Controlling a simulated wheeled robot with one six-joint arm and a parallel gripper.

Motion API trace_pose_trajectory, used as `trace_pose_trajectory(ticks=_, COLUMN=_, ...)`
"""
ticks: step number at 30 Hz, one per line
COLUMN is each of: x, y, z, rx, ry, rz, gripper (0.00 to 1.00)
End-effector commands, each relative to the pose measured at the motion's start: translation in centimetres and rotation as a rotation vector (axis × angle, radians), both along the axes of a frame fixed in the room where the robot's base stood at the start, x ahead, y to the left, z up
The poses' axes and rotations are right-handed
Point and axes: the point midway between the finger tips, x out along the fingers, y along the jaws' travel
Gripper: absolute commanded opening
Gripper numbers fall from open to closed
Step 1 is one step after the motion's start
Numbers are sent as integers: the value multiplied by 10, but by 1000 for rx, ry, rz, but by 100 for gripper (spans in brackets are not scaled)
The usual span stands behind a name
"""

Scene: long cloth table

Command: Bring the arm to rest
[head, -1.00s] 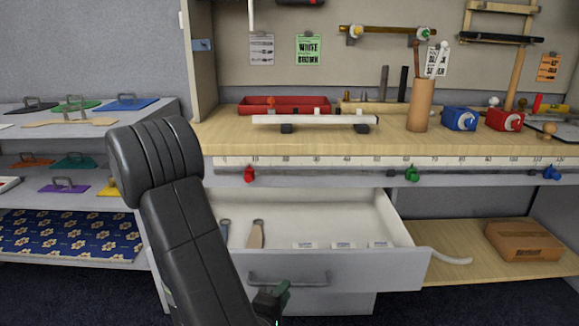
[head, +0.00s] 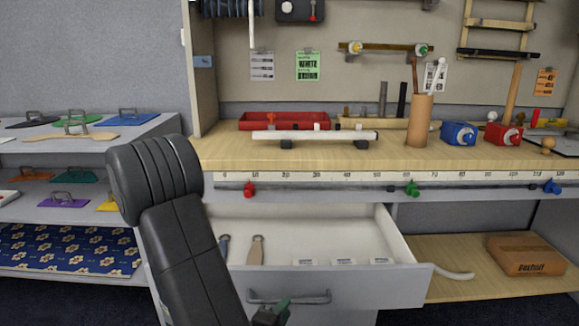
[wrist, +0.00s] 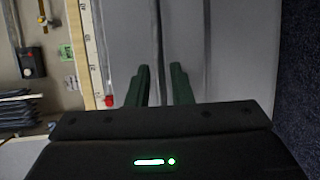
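My gripper (head: 272,314) shows only partly at the bottom of the head view, as green fingers close to the drawer handle (head: 290,297). In the wrist view my gripper (wrist: 161,68) has its two green fingers apart with nothing between them. They point toward a pale grey panel surface. My dark arm comes up at the left of the head view and bends down toward the drawer. I cannot tell whether the gripper touches the handle.
The wooden bench top (head: 410,155) above the drawer carries a red tray (head: 285,121), a white bar and a tool holder (head: 419,120). A shelf unit (head: 40,160) stands at left. A cardboard box (head: 525,256) sits on the lower right shelf.

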Motion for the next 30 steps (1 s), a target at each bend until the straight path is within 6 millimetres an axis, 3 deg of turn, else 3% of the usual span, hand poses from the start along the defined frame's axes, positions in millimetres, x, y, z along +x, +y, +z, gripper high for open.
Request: trace_pose_trajectory(ticks=30, x=-81, y=35, z=17, rx=-1, ry=1, rz=4, gripper=20)
